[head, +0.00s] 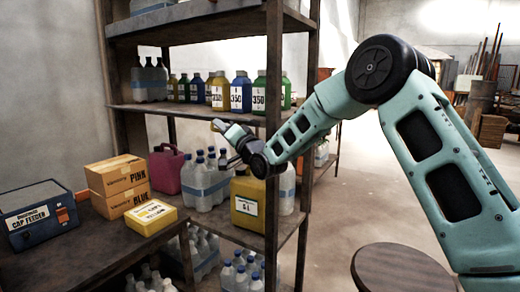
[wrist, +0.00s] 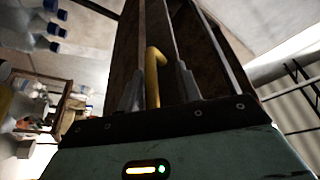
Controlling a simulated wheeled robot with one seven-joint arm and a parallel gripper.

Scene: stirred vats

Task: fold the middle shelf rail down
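A yellow bent rod (wrist: 153,78), which looks like part of the rail, stands between my gripper's two fingers (wrist: 158,88) in the wrist view. Gaps show on both sides of it, and its upper end hooks to the right. In the head view a small yellowish piece (head: 217,125) shows by the fingertips, probably the same rod. My gripper (head: 226,145) is open, its fingers apart, at the front of the rack between the middle shelf (head: 190,108) and the lower shelf. The rest of the rail cannot be made out.
A rack post (head: 273,190) stands right beside my wrist. Bottles (head: 240,95) line the middle shelf; a yellow jug (head: 246,203) and bottles fill the lower one. Boxes (head: 115,175) sit on a table at left. A round stool (head: 400,270) stands front right.

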